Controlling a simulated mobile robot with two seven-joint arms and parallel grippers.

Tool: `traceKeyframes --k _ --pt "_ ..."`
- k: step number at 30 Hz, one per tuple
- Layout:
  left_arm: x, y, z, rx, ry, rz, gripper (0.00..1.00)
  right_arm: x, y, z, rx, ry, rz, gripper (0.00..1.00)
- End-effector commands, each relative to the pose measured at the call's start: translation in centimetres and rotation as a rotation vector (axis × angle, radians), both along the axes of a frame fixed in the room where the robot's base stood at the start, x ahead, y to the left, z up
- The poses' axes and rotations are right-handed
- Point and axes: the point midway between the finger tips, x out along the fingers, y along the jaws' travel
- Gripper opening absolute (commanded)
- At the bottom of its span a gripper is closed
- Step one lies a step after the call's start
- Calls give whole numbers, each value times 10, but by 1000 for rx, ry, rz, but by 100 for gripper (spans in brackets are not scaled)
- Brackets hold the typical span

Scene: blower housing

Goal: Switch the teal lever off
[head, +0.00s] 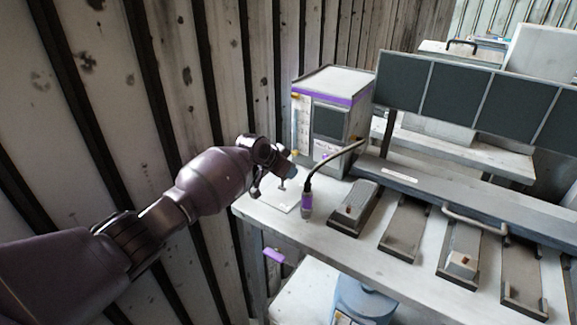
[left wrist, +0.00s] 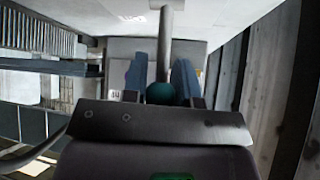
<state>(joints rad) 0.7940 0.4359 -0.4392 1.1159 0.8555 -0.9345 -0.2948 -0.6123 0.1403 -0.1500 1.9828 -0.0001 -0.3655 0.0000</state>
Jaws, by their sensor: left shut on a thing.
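The lever's teal ball knob (left wrist: 160,93) sits between the two blue fingers of my left gripper (left wrist: 161,76) in the left wrist view. A grey rod (left wrist: 166,35) runs from the knob to the top of that picture. In the head view my left gripper (head: 289,170) is at the left end of the bench, shut on the lever. There a short post (head: 282,186) stands on a pale plate (head: 278,198) below the fingers. The knob is hidden by the gripper in the head view. My right gripper is not in view.
A white and purple box-shaped device (head: 338,86) stands behind the gripper. A gooseneck with a purple handle (head: 306,203) is close to its right. Several dark trays (head: 357,207) line the bench (head: 330,243). A ribbed wall (head: 180,90) is at the left.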

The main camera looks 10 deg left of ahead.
Motion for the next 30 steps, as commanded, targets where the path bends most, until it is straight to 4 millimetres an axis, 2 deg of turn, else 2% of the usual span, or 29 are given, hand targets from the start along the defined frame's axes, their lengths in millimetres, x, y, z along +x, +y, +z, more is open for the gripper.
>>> traceKeyframes --k 12,19,29,30 --pt "-12 4 2 -73 -197 1 0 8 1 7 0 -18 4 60" --pt "-14 5 3 -83 -230 -1 0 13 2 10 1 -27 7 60" --pt "-14 5 3 -83 -231 -1 0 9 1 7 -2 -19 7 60" --pt "-14 5 3 -83 -231 -1 31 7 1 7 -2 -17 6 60"
